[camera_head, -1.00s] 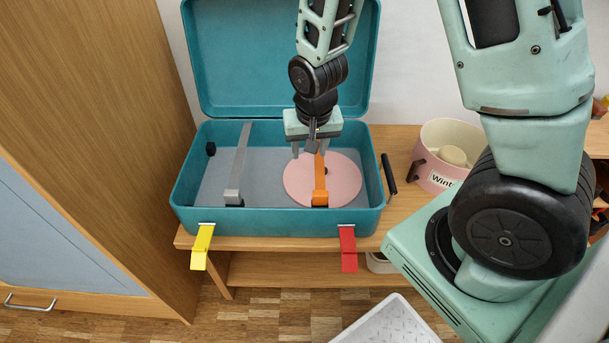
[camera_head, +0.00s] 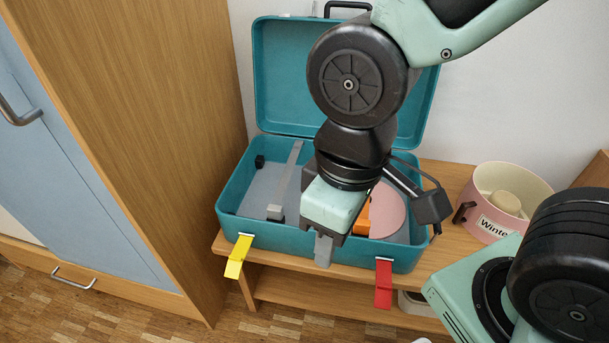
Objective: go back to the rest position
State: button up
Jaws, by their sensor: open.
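My gripper (camera_head: 324,250) hangs in front of the open teal case (camera_head: 237,220), over its front rim as seen from the head camera. The jaws are open and nothing shows between them. One grey finger shows clearly; the other is mostly hidden by the pale green gripper body. Inside the case lie a pink disc (camera_head: 391,208) and an orange strap (camera_head: 362,222), both partly hidden by my arm. A grey strap (camera_head: 286,182) runs along the left part of the case floor.
The case stands on a wooden bench (camera_head: 300,290), its yellow latch (camera_head: 238,257) and red latch (camera_head: 383,284) hanging down in front. A pink tub (camera_head: 500,215) labelled "Winte..." stands to its right. A tall wooden cabinet (camera_head: 150,130) with a blue door stands left.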

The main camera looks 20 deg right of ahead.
notch_tip(320, 180, up, 19)
jog(key=p, duration=1.9)
jog(key=shift+r, duration=0.2)
